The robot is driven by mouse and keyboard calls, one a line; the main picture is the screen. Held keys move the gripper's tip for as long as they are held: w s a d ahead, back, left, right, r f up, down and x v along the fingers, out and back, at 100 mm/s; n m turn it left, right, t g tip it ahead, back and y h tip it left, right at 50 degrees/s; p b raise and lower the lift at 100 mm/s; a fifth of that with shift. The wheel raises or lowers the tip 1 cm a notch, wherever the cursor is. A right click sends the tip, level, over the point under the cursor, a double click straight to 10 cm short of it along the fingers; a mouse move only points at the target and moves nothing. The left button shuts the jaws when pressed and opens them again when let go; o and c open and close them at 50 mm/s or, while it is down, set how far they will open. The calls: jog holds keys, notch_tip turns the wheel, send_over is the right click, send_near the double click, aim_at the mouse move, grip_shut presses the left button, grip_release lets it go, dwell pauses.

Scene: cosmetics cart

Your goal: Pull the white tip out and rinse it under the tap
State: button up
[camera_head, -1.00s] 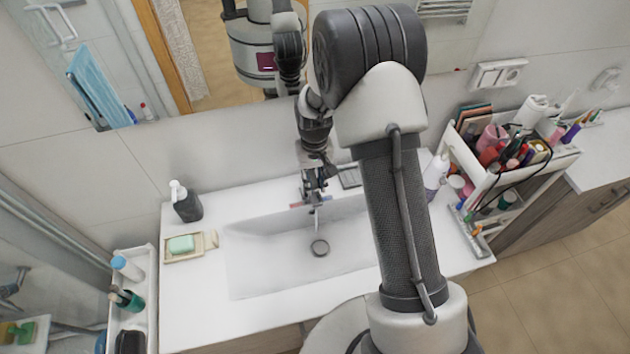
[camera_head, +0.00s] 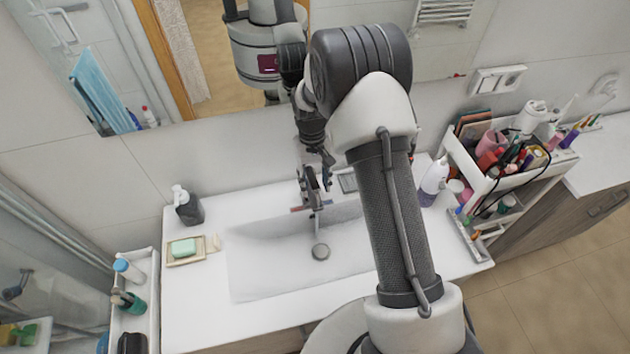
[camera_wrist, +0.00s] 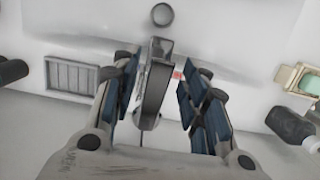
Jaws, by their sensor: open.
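My gripper (camera_head: 312,192) is at the tap above the back of the washbasin. In the wrist view my gripper (camera_wrist: 165,78) is open, its blue-padded fingers on either side of the dark grey tap (camera_wrist: 153,88). Nothing is visibly held; I cannot tell whether a finger touches the tap. In the head view the tap is largely hidden by the gripper. I cannot identify the white tip for certain; a thin white pointed piece (camera_head: 569,103) stands among items on the cart at right. The basin (camera_head: 265,265) shows no water, and its drain (camera_head: 320,252) is clear.
A green soap (camera_head: 184,247) in its dish and a dark dispenser (camera_head: 188,208) stand left of the basin. A white bottle (camera_head: 434,177) stands right of it, near the crowded cart (camera_head: 487,183). A slatted grey piece (camera_wrist: 72,75) lies beside the tap. The mirror is close behind.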

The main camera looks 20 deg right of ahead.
notch_tip(320, 180, up, 12)
jog(key=w, duration=0.2)
dwell(0.5)
jog(key=shift+f, duration=0.15)
